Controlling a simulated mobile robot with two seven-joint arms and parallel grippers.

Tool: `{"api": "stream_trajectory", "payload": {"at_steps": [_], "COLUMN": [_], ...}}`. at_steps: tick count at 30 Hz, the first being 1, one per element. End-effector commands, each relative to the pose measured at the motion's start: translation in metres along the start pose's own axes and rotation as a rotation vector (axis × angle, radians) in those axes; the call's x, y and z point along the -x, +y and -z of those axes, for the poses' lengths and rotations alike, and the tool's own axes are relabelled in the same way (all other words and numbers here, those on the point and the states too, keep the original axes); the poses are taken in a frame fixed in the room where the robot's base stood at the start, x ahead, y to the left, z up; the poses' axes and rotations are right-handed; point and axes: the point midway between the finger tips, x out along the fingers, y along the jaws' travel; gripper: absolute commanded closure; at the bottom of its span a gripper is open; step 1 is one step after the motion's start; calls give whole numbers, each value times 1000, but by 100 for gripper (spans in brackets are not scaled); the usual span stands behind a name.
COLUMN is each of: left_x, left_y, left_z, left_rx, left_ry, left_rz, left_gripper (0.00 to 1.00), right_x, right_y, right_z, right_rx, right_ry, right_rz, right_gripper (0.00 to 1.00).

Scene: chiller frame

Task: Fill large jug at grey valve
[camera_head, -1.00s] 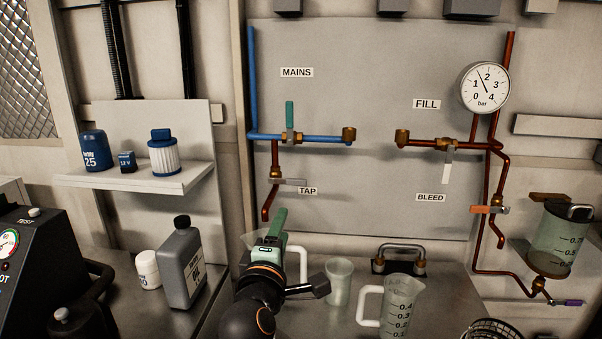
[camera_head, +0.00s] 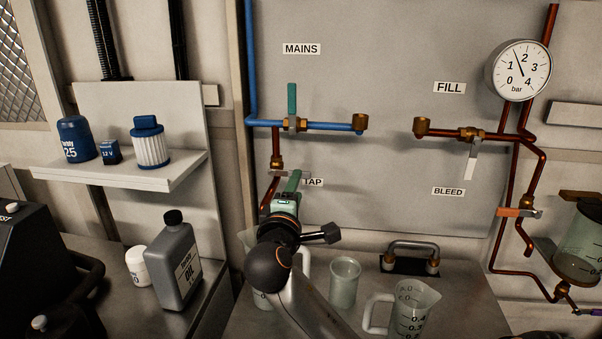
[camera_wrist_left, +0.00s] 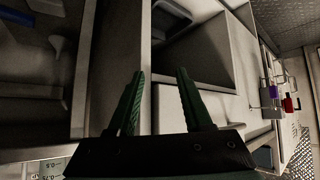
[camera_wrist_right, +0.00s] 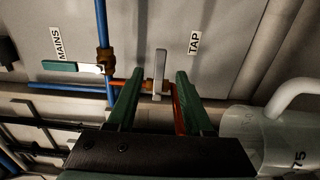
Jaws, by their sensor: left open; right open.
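The grey valve lever shows in the right wrist view (camera_wrist_right: 159,70), on the copper tap pipe (camera_head: 268,196) by the TAP label. My right gripper (camera_head: 292,180) is open. Its green fingertips point at the lever, which stands in line with the gap between them; I cannot tell whether they touch it. The large jug (camera_wrist_right: 262,140), clear with a white handle and a 75 mark, stands just right of the gripper in the right wrist view. In the head view my right arm hides most of it. My left gripper (camera_wrist_left: 160,85) is open and empty, away from the panel.
A clear cup (camera_head: 344,285) and a smaller jug (camera_head: 412,310) stand on the bench right of my arm. The green MAINS lever (camera_head: 292,103) is upright above. A grey bottle (camera_head: 176,262) and a white tub (camera_head: 138,266) stand to the left.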

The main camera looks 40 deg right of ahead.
Motion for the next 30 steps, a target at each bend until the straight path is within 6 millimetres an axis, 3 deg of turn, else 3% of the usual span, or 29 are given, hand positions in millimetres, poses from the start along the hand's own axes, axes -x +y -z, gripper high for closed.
{"api": "stream_trajectory", "payload": {"at_steps": [3, 9, 15, 23, 30], "left_x": [2, 4, 4, 4, 4], "left_y": [0, 0, 0, 0, 0], "left_z": [2, 3, 4, 4, 4], "left_rx": [0, 0, 0, -1, -1], "left_ry": [0, 0, 0, 0, 0], "left_rz": [0, 1, 1, 1, 1], "left_gripper": [50, 50, 50, 50, 50], "right_x": [-26, -55, -67, -68, -68], "right_y": [2, 1, 0, 0, 0], "right_z": [-1, 0, 0, 0, 0], "right_rx": [2, 1, 0, -1, 0], "right_ry": [-2, -1, 0, 1, 1], "right_rz": [-1, 0, 0, 1, 1], "right_gripper": [49, 49, 49, 49, 76]}}
